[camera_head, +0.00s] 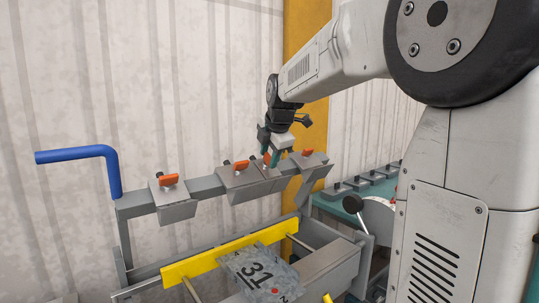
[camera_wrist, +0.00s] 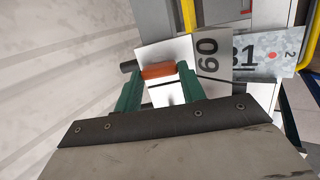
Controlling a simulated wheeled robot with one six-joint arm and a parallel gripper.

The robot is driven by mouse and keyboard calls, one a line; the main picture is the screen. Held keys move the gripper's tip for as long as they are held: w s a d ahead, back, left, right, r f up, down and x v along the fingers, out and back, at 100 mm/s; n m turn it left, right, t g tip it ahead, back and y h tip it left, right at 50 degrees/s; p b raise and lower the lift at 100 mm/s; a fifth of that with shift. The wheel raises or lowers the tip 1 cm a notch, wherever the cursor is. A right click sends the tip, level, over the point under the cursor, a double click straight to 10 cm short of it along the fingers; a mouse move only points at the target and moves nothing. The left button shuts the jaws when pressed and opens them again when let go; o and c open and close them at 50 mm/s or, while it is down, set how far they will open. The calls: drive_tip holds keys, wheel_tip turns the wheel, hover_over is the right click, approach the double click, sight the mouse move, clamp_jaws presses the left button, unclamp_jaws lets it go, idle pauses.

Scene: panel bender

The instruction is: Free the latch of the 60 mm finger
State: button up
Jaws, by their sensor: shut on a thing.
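The latch lies across a pale finger top (camera_wrist: 165,52). A white face marked 60 (camera_wrist: 207,60) shows just right of it. In the head view, the held latch (camera_head: 267,158) is mostly hidden by my gripper.
Other fingers with orange latches stand on the rail: one at left (camera_head: 174,208), one near the middle (camera_head: 236,187), one at right (camera_head: 311,168). A blue handle (camera_head: 80,154) juts out at left. A yellow bar (camera_head: 225,255) and a plate marked 31 (camera_head: 258,272) lie below.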

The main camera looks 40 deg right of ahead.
drive_tip(key=shift+n, duration=0.3)
drive_tip(key=o, duration=1)
drive_tip(key=shift+v, duration=3.9)
